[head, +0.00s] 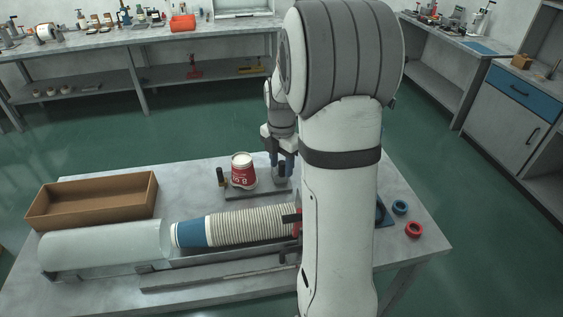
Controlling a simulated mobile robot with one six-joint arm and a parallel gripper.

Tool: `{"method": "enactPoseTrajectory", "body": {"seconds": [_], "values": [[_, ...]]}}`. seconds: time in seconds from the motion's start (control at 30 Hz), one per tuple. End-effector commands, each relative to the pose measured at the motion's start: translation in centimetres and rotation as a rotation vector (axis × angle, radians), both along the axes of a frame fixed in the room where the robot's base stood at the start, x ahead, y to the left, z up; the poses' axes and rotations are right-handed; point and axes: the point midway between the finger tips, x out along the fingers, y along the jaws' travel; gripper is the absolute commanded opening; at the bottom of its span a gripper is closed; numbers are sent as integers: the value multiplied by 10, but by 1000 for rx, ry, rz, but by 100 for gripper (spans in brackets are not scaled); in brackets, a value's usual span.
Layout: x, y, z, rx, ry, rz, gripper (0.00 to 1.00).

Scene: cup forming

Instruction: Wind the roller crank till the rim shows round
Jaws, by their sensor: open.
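A red and white paper cup (243,174) stands on a small dark base plate (256,193) on the grey table. A short upright post (221,178) stands at the plate's left end. At its right end is a grey round part with a black upright knob (282,170), which looks like the roller crank. My gripper (282,164) points down at this knob, its fingers open on either side of it. Whether they touch the knob I cannot tell. The cup's rim is small in view, and its shape is hard to judge. My arm hides part of the table to the right.
A long stack of nested cups (250,223) lies in a trough beside a clear tube (105,247). An open brown box (95,199) sits at the left. Red (414,230) and blue (400,207) rings lie at the right edge. Benches line the walls behind.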

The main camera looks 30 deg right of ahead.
Motion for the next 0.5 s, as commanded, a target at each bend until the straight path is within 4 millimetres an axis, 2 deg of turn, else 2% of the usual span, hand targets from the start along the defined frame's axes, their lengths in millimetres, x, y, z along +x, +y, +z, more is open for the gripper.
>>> {"method": "enactPoseTrajectory", "body": {"seconds": [0.27, 0.5], "values": [[0, 0, -2, 0, 0, 0, 41], [0, 0, -2, 0, 0, -1, 22]]}}
